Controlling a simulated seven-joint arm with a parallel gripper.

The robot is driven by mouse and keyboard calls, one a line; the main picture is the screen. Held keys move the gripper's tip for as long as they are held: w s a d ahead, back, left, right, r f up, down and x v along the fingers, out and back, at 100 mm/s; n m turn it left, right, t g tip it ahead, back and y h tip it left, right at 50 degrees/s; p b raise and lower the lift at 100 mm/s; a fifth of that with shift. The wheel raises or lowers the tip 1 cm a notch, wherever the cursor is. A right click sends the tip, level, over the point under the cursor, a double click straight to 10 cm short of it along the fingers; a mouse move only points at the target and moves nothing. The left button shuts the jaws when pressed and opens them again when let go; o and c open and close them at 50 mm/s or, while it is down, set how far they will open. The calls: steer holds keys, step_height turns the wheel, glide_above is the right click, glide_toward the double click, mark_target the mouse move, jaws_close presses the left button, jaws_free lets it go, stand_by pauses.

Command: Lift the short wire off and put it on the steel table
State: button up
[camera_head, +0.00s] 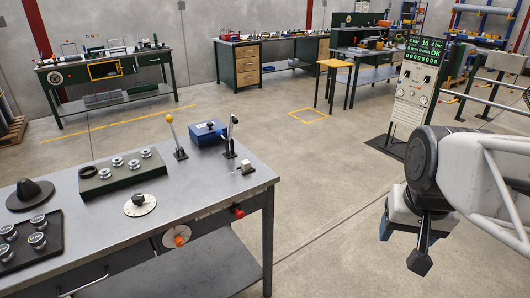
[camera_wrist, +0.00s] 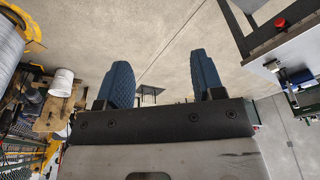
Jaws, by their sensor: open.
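The steel table (camera_head: 215,184) stands at the left front of the head view, with a bare grey top between its fittings. A corner of what looks like the same table (camera_wrist: 292,50) shows at the upper right of the wrist view. I cannot make out a short wire in either view. My gripper (camera_wrist: 162,80) is open in the wrist view, its two blue ribbed pads apart with nothing between them, only floor behind. In the head view my arm is at the right, beyond the table's right edge and apart from it.
On the table are a dark tray of silver knobs (camera_head: 122,172), a dial (camera_head: 140,204), a yellow-tipped lever (camera_head: 174,136), a blue box (camera_head: 208,133) and a black cone-shaped piece (camera_head: 30,194). A control panel (camera_head: 415,95) stands behind my arm. The floor between is clear.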

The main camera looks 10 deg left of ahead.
steer(key=w+a+r+m, duration=0.1)
steer(key=w+a, duration=0.2)
steer(key=w, duration=0.5)
steer(key=w+a+r+m, duration=0.1)
steer(key=w+a+r, duration=0.1)
steer(key=w+a, duration=0.35)
steer(key=m+g, duration=0.2)
steer(key=m, duration=0.4)
glide_above(244, 163)
step_height(244, 163, down, 17)
steer(key=shift+d+r, duration=0.1)
steer(key=shift+d, duration=0.05)
steer(key=shift+w+a+f, duration=0.1)
steer(key=shift+a+f, duration=0.1)
steer(key=shift+a, duration=0.05)
steer(key=shift+f, duration=0.1)
steer(key=shift+f, duration=1.15)
steer(key=shift+f, duration=0.15)
